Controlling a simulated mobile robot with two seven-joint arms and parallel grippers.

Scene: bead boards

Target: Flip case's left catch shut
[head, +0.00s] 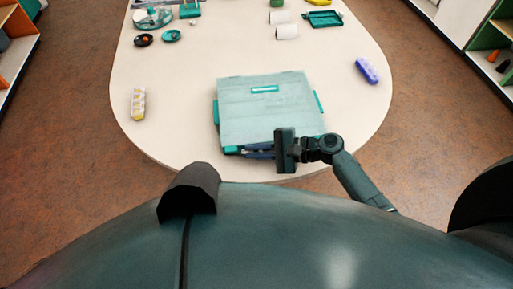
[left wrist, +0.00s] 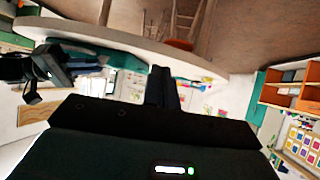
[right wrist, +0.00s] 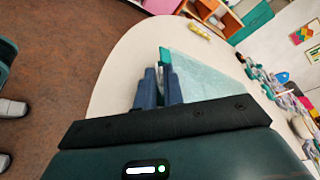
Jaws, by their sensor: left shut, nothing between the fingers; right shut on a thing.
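The case (head: 268,100) is a pale teal box with its lid down, near the front edge of the table. Teal pieces show at its left and right sides. The left catch (head: 232,150) is a small teal piece at the left of the front edge. My right gripper (head: 249,150) reaches along that front edge from the right, its blue fingers shut on the catch. In the right wrist view the case lid (right wrist: 212,75) lies beside the fingers, which hide most of the catch. My left gripper (left wrist: 162,75) is shut and empty; the head view does not show its fingers.
A yellow-and-white block (head: 138,103) lies left of the case and a blue-purple object (head: 366,71) right of it. White rolls (head: 286,31), a teal tray (head: 323,19) and small dishes (head: 171,36) stand farther back. The table (head: 180,90) is clear around the case.

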